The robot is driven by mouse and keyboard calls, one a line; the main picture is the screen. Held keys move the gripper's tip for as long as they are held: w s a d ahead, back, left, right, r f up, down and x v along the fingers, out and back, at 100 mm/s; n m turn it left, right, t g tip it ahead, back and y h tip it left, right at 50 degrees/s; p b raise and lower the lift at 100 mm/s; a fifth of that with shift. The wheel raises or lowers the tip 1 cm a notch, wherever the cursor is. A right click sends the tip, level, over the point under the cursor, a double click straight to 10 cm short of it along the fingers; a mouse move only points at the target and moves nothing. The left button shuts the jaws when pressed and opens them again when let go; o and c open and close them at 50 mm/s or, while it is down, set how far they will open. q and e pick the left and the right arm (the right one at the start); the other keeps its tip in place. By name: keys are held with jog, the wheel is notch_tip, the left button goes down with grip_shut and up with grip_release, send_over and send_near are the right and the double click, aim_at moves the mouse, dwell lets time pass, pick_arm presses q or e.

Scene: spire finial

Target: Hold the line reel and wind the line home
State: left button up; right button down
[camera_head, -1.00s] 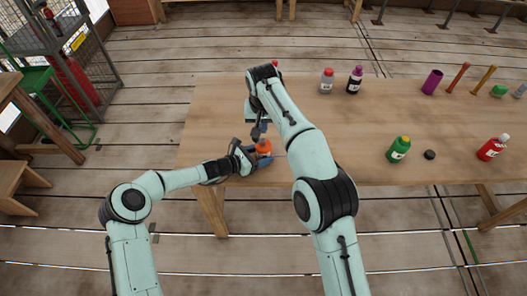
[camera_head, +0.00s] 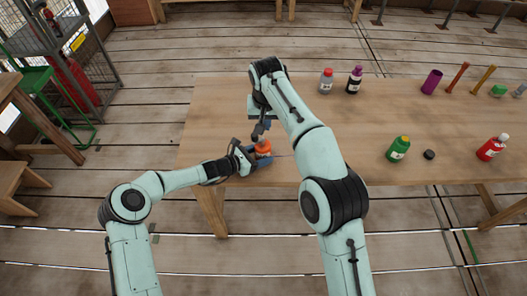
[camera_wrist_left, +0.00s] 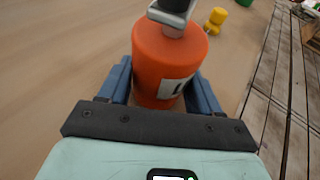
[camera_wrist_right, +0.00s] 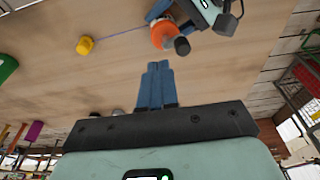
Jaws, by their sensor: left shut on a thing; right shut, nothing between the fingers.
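The line reel (camera_head: 263,149) is an orange drum with a white label, near the table's front left edge. My left gripper (camera_head: 250,160) has its blue fingers around the drum, one on each side in the left wrist view (camera_wrist_left: 165,65). A grey crank arm with a dark knob (camera_wrist_right: 182,46) sits on top of the reel. A thin line runs from the reel to a small yellow piece (camera_wrist_right: 85,45) on the table; my right arm hides that piece in the head view. My right gripper (camera_wrist_right: 158,66) is shut and empty, apart from the knob in the right wrist view.
On the wooden table (camera_head: 225,110) stand a grey bottle with a red cap (camera_head: 326,81), a dark bottle (camera_head: 354,80), a green bottle (camera_head: 398,149) and a red bottle (camera_head: 491,148). A black cap (camera_head: 429,155) lies beside the green bottle. The table's middle is mostly clear.

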send_near(262, 150)
jog(key=shift+w+d+f, duration=0.25)
jog(key=shift+d+f, duration=0.05)
jog(key=shift+d, duration=0.25)
jog(key=shift+f, duration=0.1)
dwell(1.8)
jog(key=shift+f, duration=1.45)
jog(key=shift+w+a, duration=0.1)
jog(key=shift+w, duration=0.05)
jog(key=shift+w+a, duration=0.35)
jog(key=shift+w, duration=0.1)
jog(key=shift+a, duration=0.2)
